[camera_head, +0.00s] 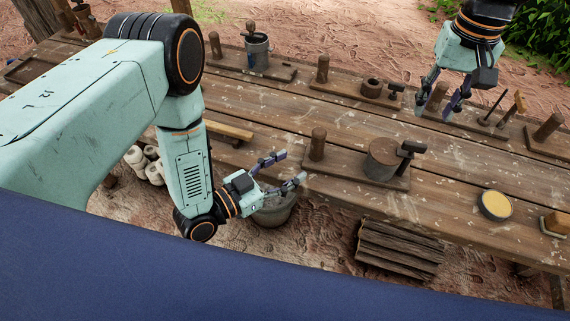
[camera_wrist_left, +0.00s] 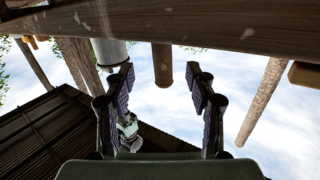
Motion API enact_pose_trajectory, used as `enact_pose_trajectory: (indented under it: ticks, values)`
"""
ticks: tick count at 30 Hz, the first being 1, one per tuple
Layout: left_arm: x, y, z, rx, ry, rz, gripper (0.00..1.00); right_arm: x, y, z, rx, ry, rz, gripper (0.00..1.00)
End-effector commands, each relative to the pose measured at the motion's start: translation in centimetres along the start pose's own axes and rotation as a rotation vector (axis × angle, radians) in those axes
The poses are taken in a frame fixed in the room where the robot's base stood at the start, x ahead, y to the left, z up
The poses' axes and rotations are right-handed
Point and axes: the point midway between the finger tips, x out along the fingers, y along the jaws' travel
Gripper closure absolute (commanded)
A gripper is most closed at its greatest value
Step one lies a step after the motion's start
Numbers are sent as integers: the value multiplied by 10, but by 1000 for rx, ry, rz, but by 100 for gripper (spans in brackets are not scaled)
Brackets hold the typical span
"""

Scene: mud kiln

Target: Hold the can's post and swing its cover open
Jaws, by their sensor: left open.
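A brown can (camera_head: 381,160) with a dark handle-like piece (camera_head: 410,148) at its top right stands on a wooden base board on the table. A wooden post (camera_head: 317,145) stands upright at the left end of that board. My left gripper (camera_head: 294,166) is open and empty, just left of the post at the table's front edge. In the left wrist view, which looks upside down, a post (camera_wrist_left: 162,65) shows between the spread fingers, apart from them, and a pale cylinder (camera_wrist_left: 108,52) shows beside it. My right gripper (camera_head: 434,112) is open above the table's far side.
A grey pail (camera_head: 257,51) is at the far edge. A yellow-filled dish (camera_head: 495,205) lies at right. A bucket (camera_head: 273,209) and stacked wood (camera_head: 399,248) are below the table's front edge.

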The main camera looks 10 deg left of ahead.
Motion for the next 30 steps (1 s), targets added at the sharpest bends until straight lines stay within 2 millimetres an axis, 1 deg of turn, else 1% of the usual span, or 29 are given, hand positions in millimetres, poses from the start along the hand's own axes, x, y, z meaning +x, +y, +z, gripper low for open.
enact_pose_trajectory:
  ticks: [5, 8, 15, 21, 25, 30]
  values:
    - [4, -5, -4, -54, 67, 10, 44, 0, 0, 0, 0, 0, 0, 62]
    - [12, -4, -6, -58, 71, 14, 44, 0, 0, 0, 0, 0, 0, 62]
    - [47, -4, -8, -56, 70, 14, 44, 0, 0, 0, 0, 0, 0, 62]
    - [71, -4, -9, -56, 68, 12, 44, 0, 0, 0, 0, 0, 0, 62]
    - [78, -4, -10, -58, 68, 10, 44, 0, 0, 0, 0, 0, 0, 62]
    - [80, -5, -10, -58, 67, 9, 44, 0, 0, 0, 0, 0, 0, 62]
